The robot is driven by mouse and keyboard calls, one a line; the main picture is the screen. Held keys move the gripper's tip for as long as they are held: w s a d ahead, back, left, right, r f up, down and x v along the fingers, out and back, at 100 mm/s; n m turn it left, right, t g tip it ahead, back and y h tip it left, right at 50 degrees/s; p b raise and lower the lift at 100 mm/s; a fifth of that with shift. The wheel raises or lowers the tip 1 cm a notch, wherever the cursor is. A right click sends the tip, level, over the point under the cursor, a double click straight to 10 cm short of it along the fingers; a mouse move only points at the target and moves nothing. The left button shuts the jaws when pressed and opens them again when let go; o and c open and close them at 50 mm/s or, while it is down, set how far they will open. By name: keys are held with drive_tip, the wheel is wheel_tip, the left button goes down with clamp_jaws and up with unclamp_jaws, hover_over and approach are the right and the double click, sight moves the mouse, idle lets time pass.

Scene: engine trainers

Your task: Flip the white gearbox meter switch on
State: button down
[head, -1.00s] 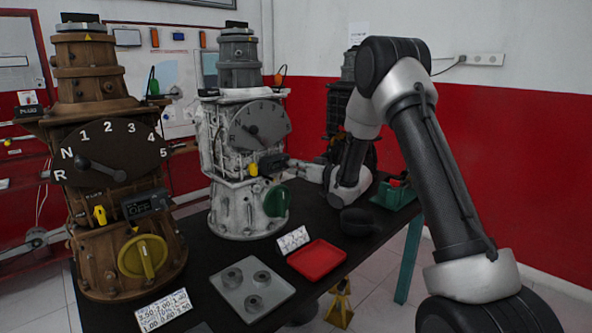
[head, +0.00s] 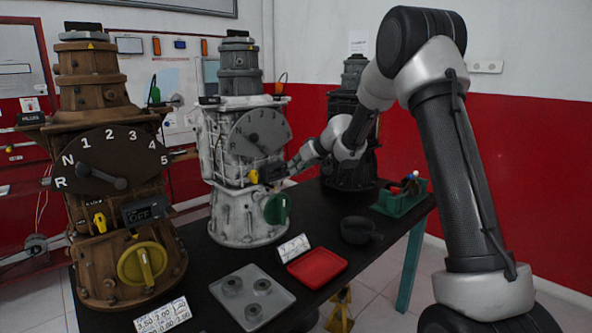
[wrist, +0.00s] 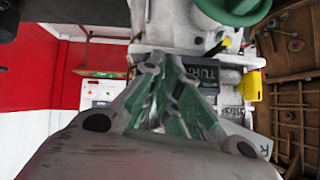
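The white gearbox (head: 238,218) stands mid-table with a grey dial (head: 258,130), a green knob (head: 277,208) and a small dark meter (head: 271,174). A small yellow switch (head: 254,176) sits just left of the meter; its position is too small to tell. In the wrist view the picture is inverted: the yellow switch (wrist: 252,86) is on the right, beside the dark meter (wrist: 205,75), and the green knob (wrist: 235,8) is above. My gripper (head: 289,170) is just right of the meter. In the wrist view my gripper (wrist: 163,60) has its fingertips together, holding nothing visible; contact cannot be told.
A brown gearbox (head: 100,215) stands at the left with its own yellow switch and meter reading OFF. A dark gearbox (head: 352,165) stands behind my arm. A grey tray (head: 280,302), red tray (head: 330,265), black bowl (head: 357,230) and green box (head: 390,203) occupy the table.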

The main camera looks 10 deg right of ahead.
idle(0.6)
drive_tip(key=c, duration=1.6)
unclamp_jaws()
drive_tip(key=shift+r, duration=0.1)
drive_tip(key=v, duration=1.1)
drive_tip(key=shift+d+r, duration=0.15)
drive_tip(key=shift+r, duration=0.25)
drive_tip(key=shift+s, duration=0.15)
